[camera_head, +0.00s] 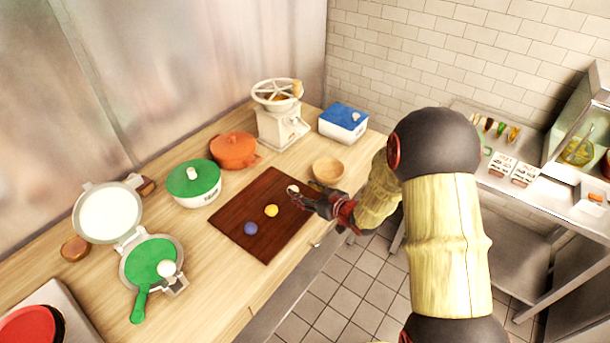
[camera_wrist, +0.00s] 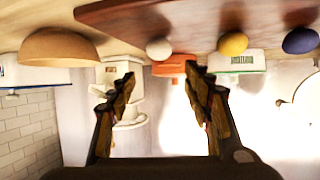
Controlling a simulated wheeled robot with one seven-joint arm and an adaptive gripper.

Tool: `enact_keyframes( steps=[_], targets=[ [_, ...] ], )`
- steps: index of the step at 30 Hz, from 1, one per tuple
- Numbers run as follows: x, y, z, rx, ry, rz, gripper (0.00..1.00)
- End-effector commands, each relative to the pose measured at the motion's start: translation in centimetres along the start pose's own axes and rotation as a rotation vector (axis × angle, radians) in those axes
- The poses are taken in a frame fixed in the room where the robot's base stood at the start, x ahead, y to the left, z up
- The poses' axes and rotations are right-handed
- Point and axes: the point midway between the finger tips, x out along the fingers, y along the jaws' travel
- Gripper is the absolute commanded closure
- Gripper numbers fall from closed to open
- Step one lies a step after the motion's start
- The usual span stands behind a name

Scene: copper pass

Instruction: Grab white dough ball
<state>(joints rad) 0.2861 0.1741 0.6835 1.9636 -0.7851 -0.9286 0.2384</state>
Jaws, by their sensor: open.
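The white dough ball (camera_head: 293,188) sits near the right end of the dark wooden board (camera_head: 235,216), in a row with a yellow ball (camera_head: 271,211) and a blue ball (camera_head: 250,228). My gripper (camera_head: 301,198) is just right of the white ball, low over the board's right edge. In the wrist view, which looks upside down, the white ball (camera_wrist: 159,48) shows beyond and between the open fingertips (camera_wrist: 162,82). Nothing is between the fingers. The yellow ball (camera_wrist: 233,44) and blue ball (camera_wrist: 300,41) are to the right there.
A wooden bowl (camera_head: 328,170) stands close behind my gripper. An orange pot (camera_head: 234,150), a green-lidded pot (camera_head: 193,184), a grinder (camera_head: 280,122) and a blue-lidded box (camera_head: 343,123) line the back. An open press (camera_head: 125,262) stands at left.

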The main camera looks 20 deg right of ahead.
Motion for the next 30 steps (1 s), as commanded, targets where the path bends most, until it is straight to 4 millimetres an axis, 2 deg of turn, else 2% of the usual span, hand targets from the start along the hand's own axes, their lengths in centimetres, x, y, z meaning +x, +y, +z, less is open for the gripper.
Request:
enact_keyframes(
  steps=[11, 16, 19, 23, 30],
  targets=[
    [3.5, -0.2, 0.5, 0.003, 0.008, -0.01, 0.5],
    [5.9, -0.1, 1.4, 0.003, 0.008, -0.009, 0.5],
    [7.1, -0.2, 1.3, 0.002, 0.007, -0.009, 0.5],
    [7.8, -0.1, 1.1, 0.003, 0.008, -0.007, 0.5],
    [7.8, -0.1, 1.1, 0.003, 0.008, -0.006, 0.51]
  ],
)
